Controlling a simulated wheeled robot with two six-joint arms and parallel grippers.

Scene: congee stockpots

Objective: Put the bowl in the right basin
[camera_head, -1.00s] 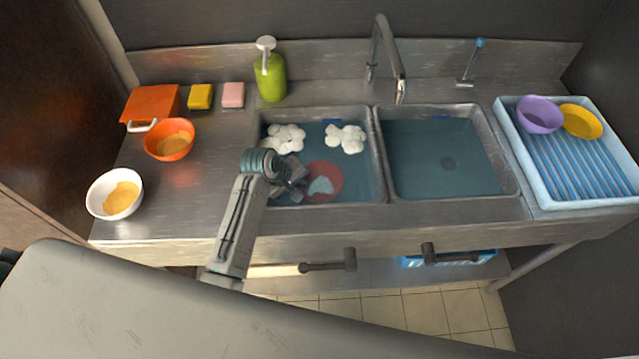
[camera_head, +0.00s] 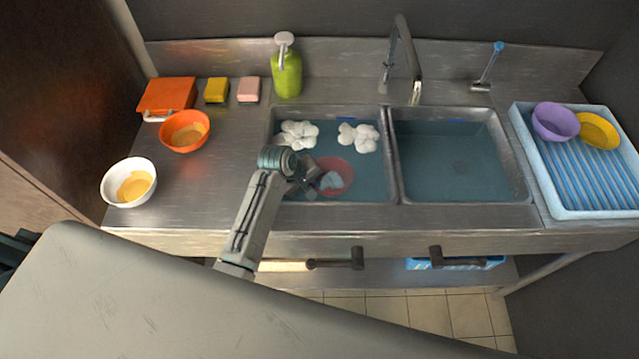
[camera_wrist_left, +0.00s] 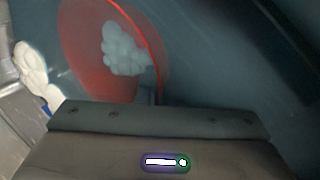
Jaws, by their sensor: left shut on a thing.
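A red bowl (camera_head: 343,166) is in the water of the left basin (camera_head: 386,171), with whitish foam inside it. My left gripper (camera_head: 316,181) reaches into the left basin from the front left and is shut on the bowl's near-left side. In the left wrist view the red bowl (camera_wrist_left: 88,58) appears tilted, with foam in it; the gripper's fingertips are hidden there. The right basin (camera_head: 445,155) holds water and no bowl. My right gripper is not in view.
Foam clumps (camera_head: 358,137) float at the back of the left basin. A divider separates the basins, with a faucet (camera_head: 407,60) behind. A rack (camera_head: 565,212) with purple and yellow bowls stands right. White (camera_head: 110,190) and orange (camera_head: 168,138) bowls stand left.

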